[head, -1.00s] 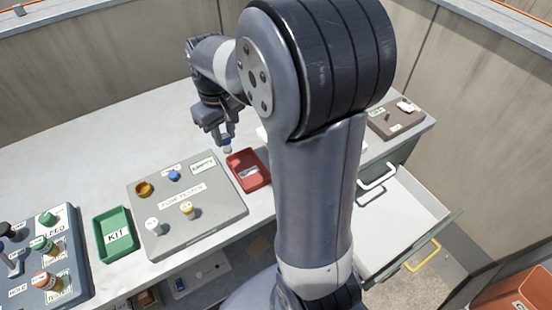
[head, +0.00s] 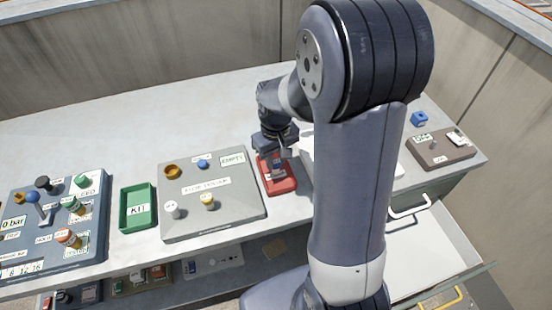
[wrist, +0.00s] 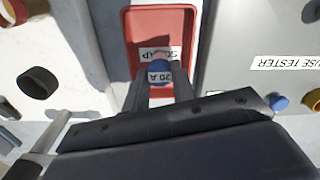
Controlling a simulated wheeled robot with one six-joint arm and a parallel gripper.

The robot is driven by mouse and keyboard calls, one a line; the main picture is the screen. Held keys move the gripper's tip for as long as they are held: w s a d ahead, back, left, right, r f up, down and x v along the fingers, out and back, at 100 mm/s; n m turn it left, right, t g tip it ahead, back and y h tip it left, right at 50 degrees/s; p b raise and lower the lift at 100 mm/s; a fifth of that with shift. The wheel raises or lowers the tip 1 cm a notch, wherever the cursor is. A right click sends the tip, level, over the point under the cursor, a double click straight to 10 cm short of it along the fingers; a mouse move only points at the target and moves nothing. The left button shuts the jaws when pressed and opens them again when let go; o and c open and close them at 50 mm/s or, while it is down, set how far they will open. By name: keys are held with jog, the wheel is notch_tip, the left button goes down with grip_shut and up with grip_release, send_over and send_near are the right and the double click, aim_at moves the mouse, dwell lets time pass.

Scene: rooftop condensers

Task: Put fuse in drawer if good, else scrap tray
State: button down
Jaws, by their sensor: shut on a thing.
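My gripper (head: 277,168) is over the red scrap tray (head: 291,187), with its fingers pointing down. In the wrist view my gripper (wrist: 160,82) is shut on a small fuse (wrist: 158,68) with a blue and pinkish end and a "20 A" label. The fuse is in front of the label in the red tray (wrist: 131,35); I cannot tell whether it touches the tray floor. The grey fuse tester (head: 240,205) stands left of the tray, its sign reading "EMPTY". The drawer (head: 440,240) at the right is pulled open, partly behind my arm.
A green kit tray (head: 138,208) and a blue-grey control panel (head: 60,255) stand further left. A brown box (head: 440,150) and a blue block (head: 419,118) are at the right. The back of the bench is clear at the left.

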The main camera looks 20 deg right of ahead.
aim_at(276, 161)
jog(key=shift+f, duration=0.25)
jog(key=shift+f, duration=0.2)
jog(key=c, duration=1.2)
grip_release()
notch_tip(276, 161, up, 12)
jog(key=shift+r, duration=0.25)
jog(key=shift+o, duration=0.3)
